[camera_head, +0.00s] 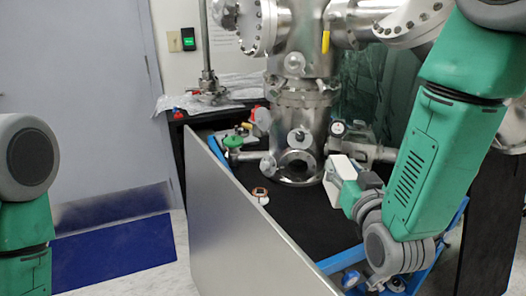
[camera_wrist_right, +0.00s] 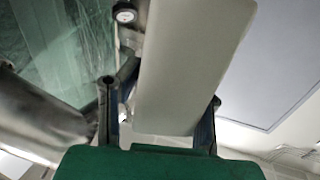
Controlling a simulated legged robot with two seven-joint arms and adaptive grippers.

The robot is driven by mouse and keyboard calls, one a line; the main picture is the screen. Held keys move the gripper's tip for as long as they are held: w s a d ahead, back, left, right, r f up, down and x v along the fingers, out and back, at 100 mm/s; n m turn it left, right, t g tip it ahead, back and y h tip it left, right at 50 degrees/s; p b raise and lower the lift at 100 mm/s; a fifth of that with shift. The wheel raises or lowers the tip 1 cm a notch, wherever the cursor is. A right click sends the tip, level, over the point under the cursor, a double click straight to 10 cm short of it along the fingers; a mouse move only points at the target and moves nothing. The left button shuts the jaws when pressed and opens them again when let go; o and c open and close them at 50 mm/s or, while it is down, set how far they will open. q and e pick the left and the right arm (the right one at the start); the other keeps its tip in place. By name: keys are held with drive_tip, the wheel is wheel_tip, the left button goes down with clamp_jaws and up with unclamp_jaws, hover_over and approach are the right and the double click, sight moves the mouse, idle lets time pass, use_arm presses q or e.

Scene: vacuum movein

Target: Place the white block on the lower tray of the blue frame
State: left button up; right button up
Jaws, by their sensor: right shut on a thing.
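The white block (camera_head: 340,180) is held upright in my right gripper (camera_head: 354,188), above the black surface (camera_head: 300,222) inside the blue frame (camera_head: 343,260). In the right wrist view the block (camera_wrist_right: 192,65) is a long pale slab between the two fingers of my right gripper (camera_wrist_right: 160,118). Blue bars of the frame show at the front right and along the left edge. The large grey panel and my right arm hide much of the frame, and I cannot make out its lower tray clearly. My left gripper is out of view; only part of the left arm shows.
A large grey panel (camera_head: 245,225) stands along the front left. A steel vacuum chamber (camera_head: 300,110) with valves rises behind the block. A gauge (camera_head: 338,128) and steel pipe sit close behind it. A small red-brown part (camera_head: 260,194) lies left on the black surface, with bare room beside it.

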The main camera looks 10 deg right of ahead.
sight(326, 189)
drive_tip(key=shift+f, duration=0.15)
drive_tip(key=f+n+y+b, duration=0.1)
drive_tip(key=f+b, duration=0.1)
drive_tip(key=b, duration=0.1)
drive_tip(key=w+a+f+n+g+y+b, duration=0.1)
drive_tip(key=f+y+b, duration=0.1)
drive_tip(key=b, duration=0.2)
drive_tip(key=w+f+n+y+b, duration=0.1)
drive_tip(key=f+b, duration=0.1)
drive_tip(key=b, duration=0.1)
drive_tip(key=shift+a+f+y+b, duration=0.3)
drive_tip(key=shift+a+f+y, duration=0.1)
drive_tip(key=shift+s+a+f+n+g+y+b, duration=0.15)
drive_tip(key=shift+f+n+g+y+b, duration=0.2)
drive_tip(key=shift+n+b, duration=0.25)
wheel_tip(326, 189, down, 10)
drive_tip(key=b, duration=0.2)
drive_tip(key=shift+r+b, duration=0.1)
drive_tip(key=shift+b, duration=0.3)
drive_tip(key=shift+r, duration=0.1)
drive_tip(key=o, duration=0.8)
drive_tip(key=shift+o, duration=0.2)
